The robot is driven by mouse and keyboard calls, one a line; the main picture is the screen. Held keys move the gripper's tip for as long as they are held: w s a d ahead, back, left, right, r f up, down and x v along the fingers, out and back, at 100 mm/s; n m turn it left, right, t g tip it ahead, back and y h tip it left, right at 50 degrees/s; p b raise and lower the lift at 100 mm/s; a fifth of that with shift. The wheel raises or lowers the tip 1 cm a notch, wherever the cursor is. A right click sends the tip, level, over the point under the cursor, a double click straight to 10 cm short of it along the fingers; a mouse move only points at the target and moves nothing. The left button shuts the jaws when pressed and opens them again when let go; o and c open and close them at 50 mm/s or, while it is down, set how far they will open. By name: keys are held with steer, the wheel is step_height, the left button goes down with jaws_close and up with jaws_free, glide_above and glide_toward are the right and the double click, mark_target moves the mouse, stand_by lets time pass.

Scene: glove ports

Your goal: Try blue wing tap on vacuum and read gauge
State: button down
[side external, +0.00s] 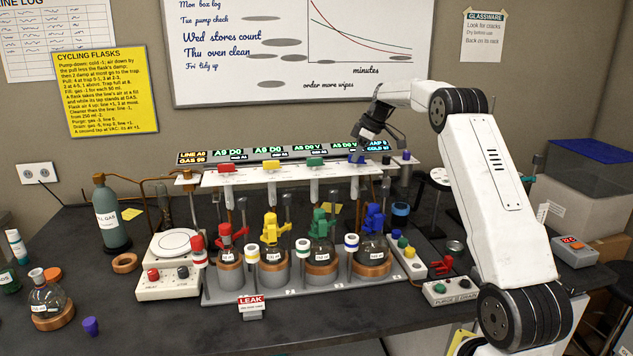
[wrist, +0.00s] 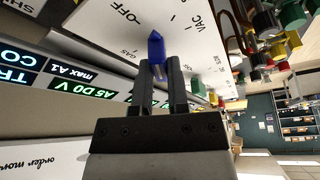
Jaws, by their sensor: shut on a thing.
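The blue wing tap (side external: 357,158) sits at the right end of the white tap rail (side external: 259,179). My gripper (side external: 360,150) reaches down to it from above. In the wrist view my gripper (wrist: 158,75) is shut on the blue wing tap (wrist: 155,48). The plate around it is marked OFF, VAC and GAS. The tap's narrow end points up in the picture, between OFF and VAC; its exact setting is unclear. The gauge display (wrist: 102,92) beside it shows green text like "A5 D0 V", its first digit unsure, and "max A1" below.
Red (side external: 227,168), yellow (side external: 271,166) and green (side external: 315,163) taps stand along the rail. Several clamped flasks stand below, the blue-clamped one (side external: 373,247) at right. A red LEAK sign (side external: 251,302) stands in front. A yellow instruction sheet (side external: 104,92) hangs on the wall.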

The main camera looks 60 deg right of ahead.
steer(key=n, duration=0.2)
steer(key=n+g+y, duration=0.1)
steer(key=n, duration=0.2)
steer(key=shift+d+y, duration=0.1)
steer(key=shift+y, duration=0.2)
steer(key=c, duration=0.6)
jaws_free()
steer(key=shift+v, duration=3.8)
steer(key=shift+d+r, duration=0.1)
